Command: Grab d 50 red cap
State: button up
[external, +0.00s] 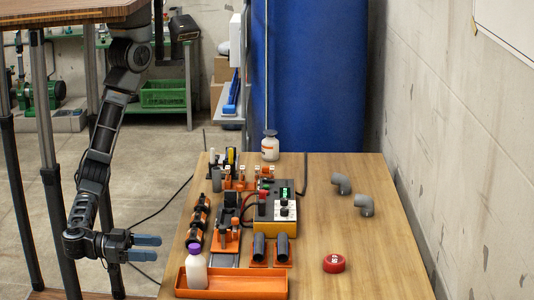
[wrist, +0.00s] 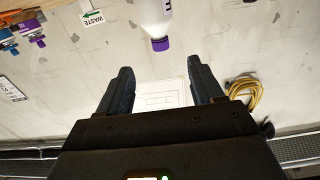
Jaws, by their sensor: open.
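The red cap (external: 334,263) lies on the wooden table near its front right, with white markings on its top. My gripper (external: 148,247) is at the left, off the table's left edge, pointing right with its blue-grey fingers apart and empty. It is well away from the red cap, with the orange tray between them. The wrist view shows the two dark fingers (wrist: 158,85) spread with nothing between them. The red cap is not seen in the wrist view.
An orange tray (external: 230,295) holds a white bottle with a purple cap (external: 196,268) near my gripper. A control box (external: 275,210), black cylinders (external: 259,247) and two grey elbows (external: 364,203) stand farther back. The table around the red cap is clear.

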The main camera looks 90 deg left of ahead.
jog(key=o, duration=0.5)
